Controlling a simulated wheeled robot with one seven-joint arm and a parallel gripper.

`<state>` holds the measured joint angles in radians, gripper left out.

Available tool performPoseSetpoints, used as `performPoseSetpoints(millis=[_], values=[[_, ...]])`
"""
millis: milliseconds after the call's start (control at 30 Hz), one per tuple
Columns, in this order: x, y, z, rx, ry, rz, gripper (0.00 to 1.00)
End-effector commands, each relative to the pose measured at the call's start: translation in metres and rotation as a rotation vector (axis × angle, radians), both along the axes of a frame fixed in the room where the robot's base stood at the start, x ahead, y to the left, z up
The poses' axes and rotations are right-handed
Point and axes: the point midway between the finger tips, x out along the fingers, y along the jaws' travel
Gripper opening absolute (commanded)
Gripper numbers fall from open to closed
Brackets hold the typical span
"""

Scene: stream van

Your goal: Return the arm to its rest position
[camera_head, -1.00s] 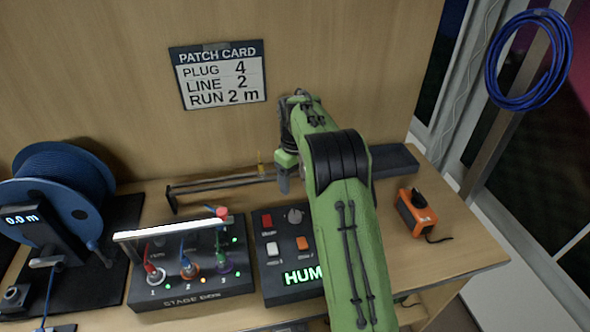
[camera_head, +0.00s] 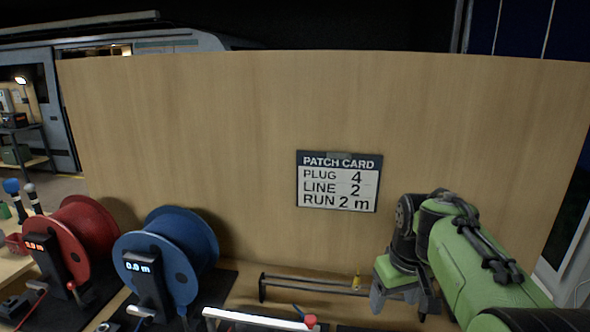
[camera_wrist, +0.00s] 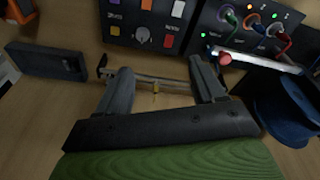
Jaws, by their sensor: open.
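My green arm (camera_head: 470,262) reaches in from the lower right of the head view. My gripper (camera_wrist: 162,75) is open, with its two grey fingers spread and nothing between them in the wrist view. In the head view the gripper (camera_head: 402,300) points down beside the right end of a low dark rail (camera_head: 305,284).
A patch card (camera_head: 339,182) hangs on the wooden back panel. A blue reel (camera_head: 185,250) and a red reel (camera_head: 88,238) stand at left. The stage box (camera_wrist: 255,30), a button panel (camera_wrist: 150,22) and a dark block (camera_wrist: 45,62) lie around the gripper.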

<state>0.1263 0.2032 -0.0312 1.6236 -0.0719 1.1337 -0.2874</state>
Motion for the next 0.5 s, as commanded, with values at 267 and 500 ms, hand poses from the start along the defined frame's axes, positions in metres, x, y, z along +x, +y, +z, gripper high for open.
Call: performPoseSetpoints(millis=[267, 500], values=[[-0.150, 0.041, 0.026, 0.036, -0.201, -0.115, 0.68], [-0.223, 0.050, -0.005, 0.068, -0.304, -0.181, 0.68]])
